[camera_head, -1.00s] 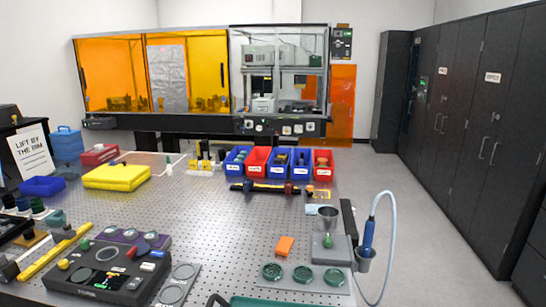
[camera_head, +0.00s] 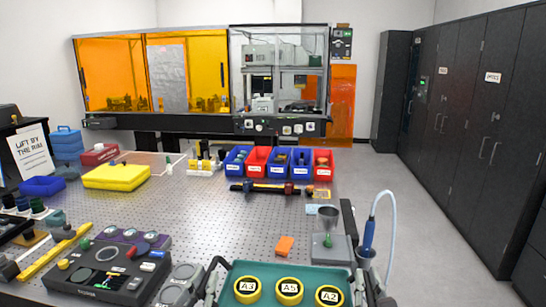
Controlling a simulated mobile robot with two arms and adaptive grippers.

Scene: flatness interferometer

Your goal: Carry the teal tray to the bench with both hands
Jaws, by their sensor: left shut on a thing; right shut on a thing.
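The teal tray (camera_head: 313,270) is at the bottom middle of the head view, with its near edge cut off by the frame. It carries three yellow round pieces, labelled A3 (camera_head: 246,289), A5 (camera_head: 289,291) and A2 (camera_head: 329,296). My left gripper (camera_head: 218,278) is shut on the tray's left side. My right gripper (camera_head: 364,286) is shut on its right side. The bench (camera_head: 215,222) is the perforated metal table beyond the tray. The tray covers part of the bench's near edge, and I cannot tell whether it touches it.
An orange block (camera_head: 285,245) and a grey stand with a metal cup (camera_head: 328,220) are just beyond the tray. A black control box (camera_head: 105,268) is to the left. A blue-handled tool with a hose (camera_head: 369,238) is at the right edge. The bench's middle is fairly clear.

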